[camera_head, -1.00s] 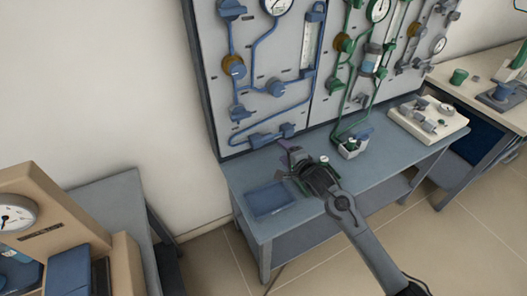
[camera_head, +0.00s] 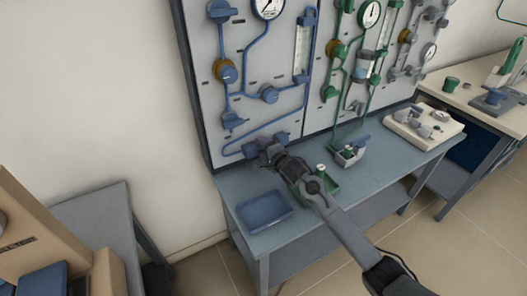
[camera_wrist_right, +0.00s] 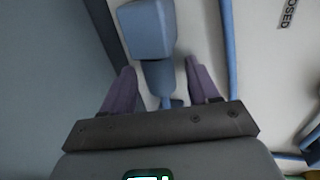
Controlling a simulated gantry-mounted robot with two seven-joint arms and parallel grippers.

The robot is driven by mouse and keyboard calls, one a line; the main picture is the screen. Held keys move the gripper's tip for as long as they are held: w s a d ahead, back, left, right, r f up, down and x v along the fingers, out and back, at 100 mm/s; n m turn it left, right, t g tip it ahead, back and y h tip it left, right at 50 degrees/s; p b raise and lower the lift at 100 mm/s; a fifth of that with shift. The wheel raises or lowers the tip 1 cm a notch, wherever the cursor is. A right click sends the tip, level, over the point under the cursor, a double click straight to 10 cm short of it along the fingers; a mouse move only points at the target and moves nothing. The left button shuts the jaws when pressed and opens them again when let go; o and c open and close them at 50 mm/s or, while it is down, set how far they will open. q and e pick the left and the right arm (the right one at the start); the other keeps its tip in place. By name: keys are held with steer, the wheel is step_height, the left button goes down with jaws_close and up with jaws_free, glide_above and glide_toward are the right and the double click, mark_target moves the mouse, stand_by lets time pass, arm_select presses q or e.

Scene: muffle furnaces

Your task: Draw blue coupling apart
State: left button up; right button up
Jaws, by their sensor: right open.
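The blue coupling (camera_head: 281,137) is at the lower end of the blue line, low on the panel and just above the table. In the right wrist view it shows as a thick blue block (camera_wrist_right: 148,30) with a narrower blue neck below it. My right gripper (camera_head: 268,153) is at the coupling and covers part of it in the head view. In the right wrist view its open fingers (camera_wrist_right: 161,80) stand on either side of the neck, with visible gaps. My left gripper is not in view.
A blue tray (camera_head: 264,211) lies on the blue-grey table at its left. A green tray (camera_head: 333,186) is partly behind my right arm. The panel (camera_head: 283,60) rises directly behind the gripper.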

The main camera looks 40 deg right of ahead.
steer(key=shift+w, duration=0.15)
jaws_close()
steer(key=d+p, duration=0.1)
steer(key=p, duration=0.1)
steer(key=d+p, duration=0.1)
steer(key=p, duration=0.2)
steer(key=d+p, duration=0.1)
steer(key=p, duration=0.1)
steer(key=shift+s+d, duration=0.15)
steer(key=shift+s, duration=0.1)
stand_by(0.4)
jaws_free()
steer(key=shift+d, duration=0.15)
